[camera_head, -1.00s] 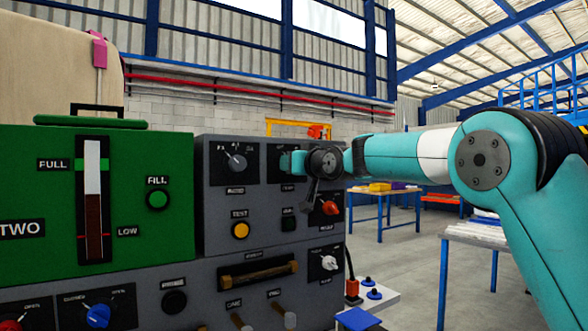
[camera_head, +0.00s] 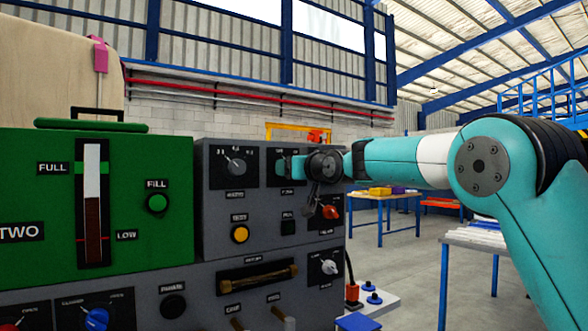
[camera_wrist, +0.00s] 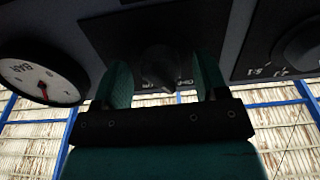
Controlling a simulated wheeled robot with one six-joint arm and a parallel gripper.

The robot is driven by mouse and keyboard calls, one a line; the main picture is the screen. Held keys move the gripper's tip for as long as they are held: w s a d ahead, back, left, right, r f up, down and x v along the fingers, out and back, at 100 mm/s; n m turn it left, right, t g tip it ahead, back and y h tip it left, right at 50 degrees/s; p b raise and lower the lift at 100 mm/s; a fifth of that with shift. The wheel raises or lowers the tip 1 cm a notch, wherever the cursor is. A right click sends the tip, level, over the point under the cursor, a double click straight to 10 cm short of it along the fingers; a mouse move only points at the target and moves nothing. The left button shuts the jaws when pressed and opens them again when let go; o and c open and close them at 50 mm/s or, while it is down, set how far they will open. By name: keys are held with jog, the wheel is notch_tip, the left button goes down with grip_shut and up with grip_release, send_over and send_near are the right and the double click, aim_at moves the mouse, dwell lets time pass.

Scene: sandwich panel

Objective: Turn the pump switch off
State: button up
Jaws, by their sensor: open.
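The grey control panel (camera_head: 218,220) stands in the middle of the head view. A dark rotary switch (camera_wrist: 158,68) on a black plate shows in the wrist view, with small, hard-to-read lettering beside it. I take it for the pump switch; its setting is unclear. My gripper (camera_wrist: 163,84) is open, with one teal finger on each side of the switch knob. I cannot tell whether the fingers touch it. In the head view my gripper (camera_head: 289,165) is at the panel's upper right and hides most of this switch.
Another rotary knob (camera_head: 236,165) sits left of my gripper, and an orange-red knob (camera_head: 331,212) below right. A yellow button (camera_head: 240,234) and a handle (camera_head: 257,278) are lower down. A round gauge (camera_wrist: 38,80) is close at the left in the wrist view.

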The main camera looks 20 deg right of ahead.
jog(key=b+v, duration=0.4)
jog(key=v, duration=1.3)
jog(key=shift+s, duration=0.2)
